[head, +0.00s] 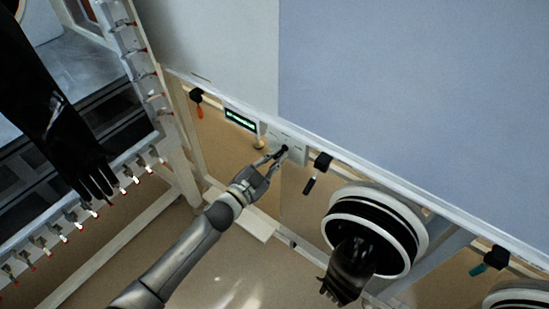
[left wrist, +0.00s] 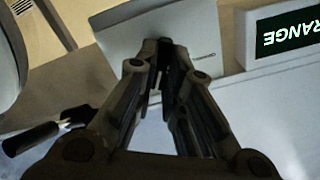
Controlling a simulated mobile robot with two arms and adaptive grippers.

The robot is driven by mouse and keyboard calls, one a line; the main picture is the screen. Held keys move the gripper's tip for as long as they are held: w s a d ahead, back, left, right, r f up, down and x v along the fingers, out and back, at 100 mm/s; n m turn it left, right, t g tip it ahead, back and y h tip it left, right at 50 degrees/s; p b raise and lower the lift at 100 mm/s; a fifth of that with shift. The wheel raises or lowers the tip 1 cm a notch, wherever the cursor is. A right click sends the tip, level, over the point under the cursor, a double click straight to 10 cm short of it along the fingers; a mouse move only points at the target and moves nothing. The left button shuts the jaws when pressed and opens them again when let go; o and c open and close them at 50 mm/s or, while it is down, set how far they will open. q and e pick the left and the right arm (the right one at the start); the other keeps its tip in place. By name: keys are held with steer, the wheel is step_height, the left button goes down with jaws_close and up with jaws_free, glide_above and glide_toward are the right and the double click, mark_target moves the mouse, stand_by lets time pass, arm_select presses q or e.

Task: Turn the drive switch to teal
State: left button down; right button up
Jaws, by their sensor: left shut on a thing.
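The drive switch is a small dark knob (head: 285,149) on a pale plate (head: 298,153) under the lower edge of the glovebox front. My left gripper (head: 277,155) reaches up to it from below, its fingers closed around the knob. In the left wrist view the two fingertips (left wrist: 164,52) meet on the dark knob in front of the pale plate (left wrist: 200,42); they hide most of it, so its pointing direction cannot be told.
Hanging handles line the rail: orange (head: 199,111), black (head: 310,184) close right of the switch, and teal (head: 477,270). A round glove port (head: 415,228) with a black glove (head: 350,270) juts out at lower right. Another black glove (head: 75,150) hangs at left.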

arm_select(q)
steer(key=c, duration=1.5)
jaws_free()
steer(key=shift+s+a, duration=0.1)
steer(key=v, duration=1.1)
steer(key=shift+s+a, duration=0.2)
steer(key=shift+s, duration=0.15)
